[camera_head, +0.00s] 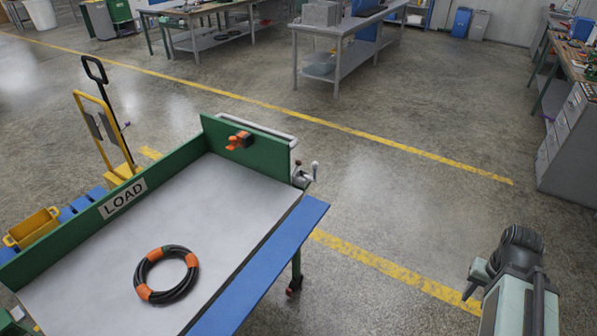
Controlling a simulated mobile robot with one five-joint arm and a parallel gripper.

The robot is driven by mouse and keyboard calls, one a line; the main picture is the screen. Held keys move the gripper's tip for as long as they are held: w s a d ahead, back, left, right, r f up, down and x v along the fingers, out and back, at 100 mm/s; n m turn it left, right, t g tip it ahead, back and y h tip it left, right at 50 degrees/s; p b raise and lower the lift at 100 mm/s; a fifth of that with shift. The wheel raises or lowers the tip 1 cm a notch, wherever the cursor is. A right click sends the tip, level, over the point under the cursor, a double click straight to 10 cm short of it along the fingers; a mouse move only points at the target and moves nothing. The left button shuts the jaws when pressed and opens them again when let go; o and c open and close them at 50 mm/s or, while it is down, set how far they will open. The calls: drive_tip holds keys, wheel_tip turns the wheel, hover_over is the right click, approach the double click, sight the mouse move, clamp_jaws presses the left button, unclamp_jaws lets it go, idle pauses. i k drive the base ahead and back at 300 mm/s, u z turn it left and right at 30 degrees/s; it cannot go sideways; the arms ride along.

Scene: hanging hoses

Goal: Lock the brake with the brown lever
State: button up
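A cart with a grey top, green walls and a blue front edge stands at the left; its green end wall (215,133) faces the floor at the back. At its right corner is a small metal fitting (303,174) with a pale knob and a short dark knob. I cannot tell whether either one is the brown lever, nor whether the brake is locked. An orange-and-dark fitting (240,140) sits on the inside of the end wall.
A coiled black hose (181,285) with orange bands lies on the cart top. A yellow hand truck (95,130) and yellow bin (32,228) stand left of it. Workbenches line the back and right. The floor between cart and right-hand cabinet (572,150) is clear.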

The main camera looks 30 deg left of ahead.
sight(297, 162)
drive_tip(key=i, duration=3.05)
drive_tip(key=u, duration=3)
